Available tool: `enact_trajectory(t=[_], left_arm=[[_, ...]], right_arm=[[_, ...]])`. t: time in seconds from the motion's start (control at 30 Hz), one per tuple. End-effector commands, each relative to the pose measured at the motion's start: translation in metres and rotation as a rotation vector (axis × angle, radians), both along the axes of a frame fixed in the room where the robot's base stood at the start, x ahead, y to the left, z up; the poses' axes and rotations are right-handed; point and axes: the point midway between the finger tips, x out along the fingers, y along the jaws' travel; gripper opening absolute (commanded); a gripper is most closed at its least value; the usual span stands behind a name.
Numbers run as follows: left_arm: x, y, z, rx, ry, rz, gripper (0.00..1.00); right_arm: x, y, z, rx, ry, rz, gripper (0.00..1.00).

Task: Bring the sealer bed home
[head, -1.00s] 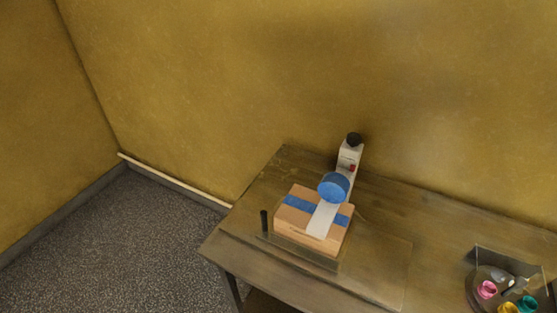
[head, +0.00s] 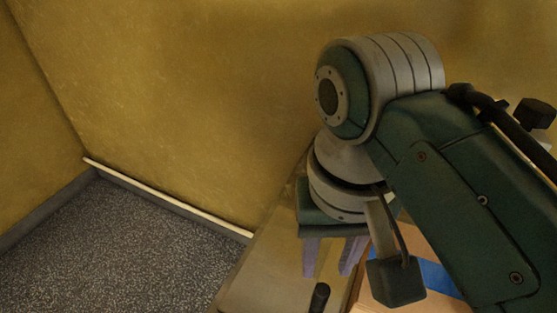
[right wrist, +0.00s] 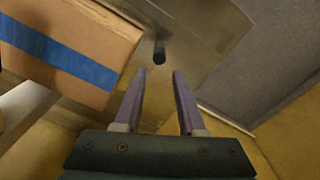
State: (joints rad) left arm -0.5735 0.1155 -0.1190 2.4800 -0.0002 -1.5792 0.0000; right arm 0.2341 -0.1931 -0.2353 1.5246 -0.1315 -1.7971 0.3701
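The sealer bed's upright black handle (head: 319,297) shows at the bottom of the head view, and the handle (right wrist: 159,52) is upper middle in the right wrist view. The bed's plate is hard to tell from the tabletop. A cardboard box with blue tape (right wrist: 65,45) sits beside the handle; my right arm covers much of the box (head: 440,268) in the head view. My right gripper (head: 328,272) is open and empty above the table. In the right wrist view its fingertips (right wrist: 158,75) point toward the handle, one on each side of its line, apart from it. My left gripper is out of view.
The wooden table (head: 262,268) ends at its left edge, with speckled floor (head: 110,240) beyond. A yellow wall (head: 190,110) stands behind. A black knob (head: 534,113) shows at right behind my arm. The sealer's head is otherwise hidden.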

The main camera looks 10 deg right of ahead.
Motion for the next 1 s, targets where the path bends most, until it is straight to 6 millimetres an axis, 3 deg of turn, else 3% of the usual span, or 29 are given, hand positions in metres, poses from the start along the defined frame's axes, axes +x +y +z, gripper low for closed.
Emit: enact_trajectory(t=[0.5,0.7,0.93,1.0], left_arm=[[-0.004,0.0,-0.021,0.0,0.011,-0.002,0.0],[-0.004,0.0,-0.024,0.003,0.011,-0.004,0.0],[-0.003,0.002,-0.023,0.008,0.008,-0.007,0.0],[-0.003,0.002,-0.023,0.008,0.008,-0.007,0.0]], right_arm=[[-0.001,0.0,-0.085,0.0,0.004,0.0,0.4],[0.0,0.0,-0.096,0.0,0.001,-0.001,0.4],[0.0,0.0,-0.096,0.0,0.0,-0.001,0.4],[0.0,0.0,-0.096,0.0,0.0,-0.001,0.33]])
